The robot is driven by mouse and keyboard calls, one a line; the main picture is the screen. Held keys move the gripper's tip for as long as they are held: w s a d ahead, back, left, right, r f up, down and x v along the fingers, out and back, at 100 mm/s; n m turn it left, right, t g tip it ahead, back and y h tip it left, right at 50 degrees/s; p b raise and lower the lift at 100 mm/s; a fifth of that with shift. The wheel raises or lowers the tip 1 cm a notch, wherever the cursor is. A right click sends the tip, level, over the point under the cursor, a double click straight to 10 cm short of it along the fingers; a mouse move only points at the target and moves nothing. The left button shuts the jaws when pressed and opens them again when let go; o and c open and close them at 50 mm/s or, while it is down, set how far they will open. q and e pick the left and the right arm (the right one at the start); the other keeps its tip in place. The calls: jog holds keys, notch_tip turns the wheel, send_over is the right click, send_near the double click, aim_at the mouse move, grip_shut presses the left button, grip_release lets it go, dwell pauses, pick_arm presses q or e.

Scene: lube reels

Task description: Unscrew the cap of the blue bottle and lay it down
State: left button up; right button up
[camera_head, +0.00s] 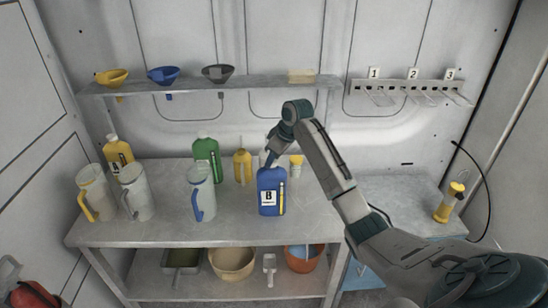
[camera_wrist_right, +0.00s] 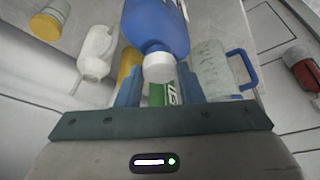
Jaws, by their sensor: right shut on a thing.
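The blue bottle (camera_head: 271,194), with a white "B" label, stands upright near the front of the bench top. It also shows in the right wrist view (camera_wrist_right: 157,25), with its white cap (camera_wrist_right: 158,68) at the neck. My right gripper (camera_head: 268,160) reaches down from above at the bottle's top and is shut on the cap. In the wrist view its fingers (camera_wrist_right: 158,76) lie on both sides of the cap. The cap looks to be at the bottle's mouth; I cannot tell how tightly it sits. My left gripper is not in view.
White jugs (camera_head: 201,193) stand left of the bottle. Behind are a green bottle (camera_head: 206,154) and yellow bottles (camera_head: 242,167). Funnels (camera_head: 163,75) sit on the upper shelf; basins (camera_head: 232,264) are below. The side bench (camera_head: 395,205) has free room beside a yellow-topped container (camera_head: 449,203).

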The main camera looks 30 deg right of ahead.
jog(key=n+g+y, duration=0.1)
jog(key=n, duration=0.3)
jog(key=shift+w+d, duration=0.1)
jog(key=shift+d, duration=0.05)
jog(key=shift+n+y, duration=0.3)
jog(key=shift+n, duration=0.2)
jog(key=n+g, duration=0.1)
jog(key=n, duration=0.1)
jog(key=shift+w+n+y, duration=0.15)
jog(key=shift+n+y, duration=0.15)
jog(key=shift+n, duration=0.1)
jog(key=shift+f+n+g, duration=0.1)
jog(key=shift+n+g, duration=0.5)
jog(key=shift+n, duration=0.6)
jog(key=o, duration=1.3)
jog(key=shift+w+d, duration=0.1)
jog(key=shift+o, duration=0.2)
